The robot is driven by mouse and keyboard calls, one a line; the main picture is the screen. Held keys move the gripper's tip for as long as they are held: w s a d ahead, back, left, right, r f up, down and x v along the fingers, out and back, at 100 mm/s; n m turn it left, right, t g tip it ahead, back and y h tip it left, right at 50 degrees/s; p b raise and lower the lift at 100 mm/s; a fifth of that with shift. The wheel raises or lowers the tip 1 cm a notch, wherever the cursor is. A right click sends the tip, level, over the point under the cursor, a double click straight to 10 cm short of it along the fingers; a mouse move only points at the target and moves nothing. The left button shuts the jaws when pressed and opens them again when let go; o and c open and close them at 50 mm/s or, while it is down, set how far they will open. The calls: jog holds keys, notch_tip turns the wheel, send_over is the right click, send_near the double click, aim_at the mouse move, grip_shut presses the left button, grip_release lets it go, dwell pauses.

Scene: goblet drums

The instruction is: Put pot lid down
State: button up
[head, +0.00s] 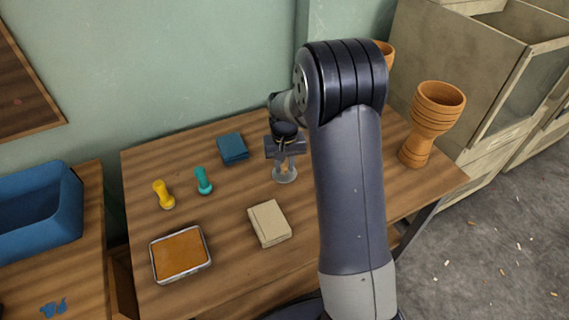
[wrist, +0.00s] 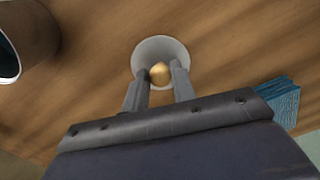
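The pot lid (head: 285,174) is a pale, round, glassy disc below my gripper (head: 284,152), near the middle of the wooden table. In the wrist view the lid (wrist: 175,48) lies straight ahead of the fingers, with a gold knob (wrist: 160,73) at its centre. My gripper (wrist: 161,72) has one finger on each side of the knob, close against it. The lid is at or just above the table top; I cannot tell whether it touches.
A blue book (head: 232,149), teal (head: 203,181) and yellow (head: 163,194) pieces, a beige box (head: 269,223) and an orange-topped tray (head: 180,254) lie around. An orange goblet drum (head: 432,122) stands right. A dark-mouthed container (wrist: 25,40) shows in the wrist view.

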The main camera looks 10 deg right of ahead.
aim_at(285, 167)
jog(key=o, duration=0.4)
jog(key=shift+c, duration=0.2)
notch_tip(285, 167, up, 12)
jog(key=p, duration=0.2)
jog(key=shift+r, duration=0.2)
jog(key=shift+f, duration=0.1)
notch_tip(285, 167, down, 13)
jog(key=shift+r+b, duration=0.1)
jog(key=shift+b, duration=1.1)
notch_tip(285, 167, up, 4)
jog(key=shift+f+p, duration=0.25)
jog(key=shift+p, duration=0.25)
jog(key=shift+r, duration=0.55)
jog(key=shift+f, duration=0.1)
